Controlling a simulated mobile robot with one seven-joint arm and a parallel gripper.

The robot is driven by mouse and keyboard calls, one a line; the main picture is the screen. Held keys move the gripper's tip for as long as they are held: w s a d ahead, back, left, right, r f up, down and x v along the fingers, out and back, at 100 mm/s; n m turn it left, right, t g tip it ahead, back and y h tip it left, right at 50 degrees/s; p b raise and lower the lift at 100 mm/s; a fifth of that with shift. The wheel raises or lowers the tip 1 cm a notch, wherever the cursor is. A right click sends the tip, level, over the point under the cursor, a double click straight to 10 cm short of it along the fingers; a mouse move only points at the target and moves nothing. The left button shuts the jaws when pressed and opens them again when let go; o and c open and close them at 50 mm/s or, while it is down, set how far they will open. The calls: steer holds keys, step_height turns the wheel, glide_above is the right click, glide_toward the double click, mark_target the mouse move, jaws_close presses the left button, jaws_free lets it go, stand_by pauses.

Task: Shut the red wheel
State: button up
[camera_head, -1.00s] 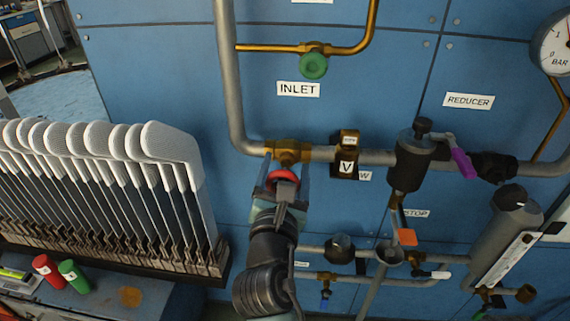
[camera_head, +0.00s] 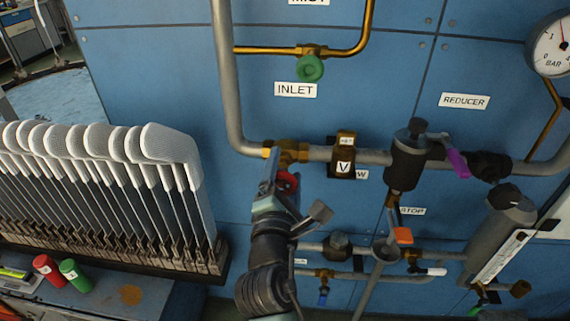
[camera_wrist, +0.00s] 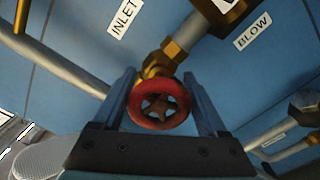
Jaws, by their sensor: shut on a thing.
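The red wheel (camera_head: 289,181) is on a brass valve (camera_head: 288,152) in the grey pipe below the INLET label. In the head view my gripper (camera_head: 282,178) is at the wheel and partly hides it. In the wrist view the red wheel (camera_wrist: 161,103) shows whole, with its spokes, between the two fingers of my gripper (camera_wrist: 165,100). The fingers lie along its left and right sides, shut on its rim. The brass valve neck (camera_wrist: 160,66) runs up behind the wheel.
A green wheel (camera_head: 310,68) is on the brass pipe above. A black-and-brass valve (camera_head: 343,160) and the reducer with a purple lever (camera_head: 458,163) are to the right. A rack of white sock forms (camera_head: 165,145) stands close on the left.

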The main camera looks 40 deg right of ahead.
stand_by(0.5)
steer(key=o, duration=1.3)
steer(key=v, duration=1.3)
